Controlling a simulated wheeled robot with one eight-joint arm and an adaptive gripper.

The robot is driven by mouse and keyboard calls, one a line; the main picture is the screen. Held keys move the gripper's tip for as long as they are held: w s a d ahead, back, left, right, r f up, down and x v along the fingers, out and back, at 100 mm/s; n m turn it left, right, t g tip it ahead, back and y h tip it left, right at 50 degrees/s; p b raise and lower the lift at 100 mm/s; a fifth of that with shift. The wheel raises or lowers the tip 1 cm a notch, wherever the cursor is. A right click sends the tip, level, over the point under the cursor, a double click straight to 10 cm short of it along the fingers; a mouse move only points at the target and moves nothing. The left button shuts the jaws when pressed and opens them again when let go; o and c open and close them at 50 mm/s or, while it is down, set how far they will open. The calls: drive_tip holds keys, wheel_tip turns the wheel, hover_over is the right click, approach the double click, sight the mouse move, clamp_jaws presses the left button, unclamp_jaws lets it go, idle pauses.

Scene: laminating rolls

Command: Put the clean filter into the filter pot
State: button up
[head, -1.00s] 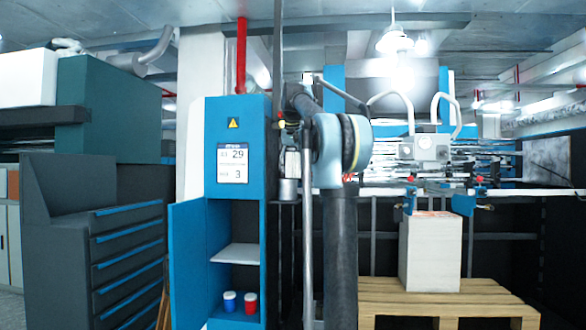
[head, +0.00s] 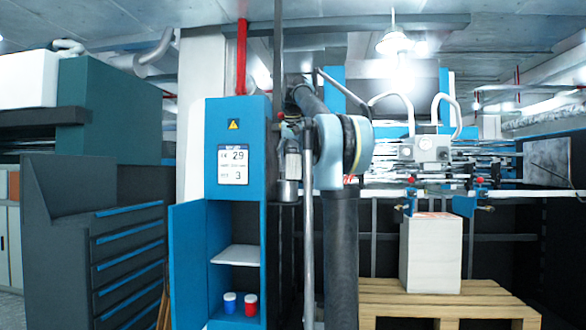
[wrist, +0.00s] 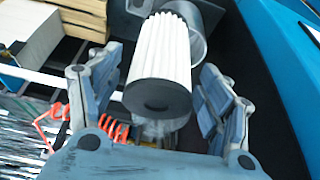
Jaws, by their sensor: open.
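In the wrist view a white pleated filter (wrist: 161,50) with a dark round end cap stands between the spread fingers of my gripper (wrist: 158,78). The gripper is open, and dark gaps show between the fingers and the filter's sides. A grey metal cylinder, apparently the filter pot (wrist: 197,42), is right behind the filter at the upper right. I cannot tell whether the filter sits inside it or in front of it. In the head view a small grey pot (head: 287,191) is at the blue cabinet's right side. My gripper is not clear there, behind my arm.
The blue cabinet (head: 236,123) has an open door and a display. A blue cup (head: 229,303) and a red cup (head: 251,304) stand on its bottom shelf. A paper stack (head: 431,255) rests on a wooden pallet (head: 450,298) at the right. Machine rails lie behind my arm.

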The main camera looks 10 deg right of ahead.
drive_tip(key=s+a, duration=0.2)
drive_tip(key=s, duration=0.9)
drive_tip(key=shift+a, duration=0.3)
drive_tip(key=shift+f, duration=0.1)
drive_tip(key=s+f+n, duration=0.1)
drive_tip(key=s+f, duration=0.9)
drive_tip(key=f, duration=0.8)
drive_tip(key=s+d+f+n+g, duration=0.1)
drive_tip(key=s+f, duration=1)
drive_tip(key=f, duration=0.7)
drive_tip(key=s+f+g+y, duration=0.1)
drive_tip(key=s+f, duration=1)
drive_tip(key=f, duration=0.7)
drive_tip(key=shift+s+d+f+n, duration=0.2)
drive_tip(key=shift+d+n, duration=0.1)
drive_tip(key=shift+n, duration=0.1)
drive_tip(key=shift+w+f, duration=0.15)
drive_tip(key=shift+w, duration=0.35)
drive_tip(key=shift+c, duration=0.6)
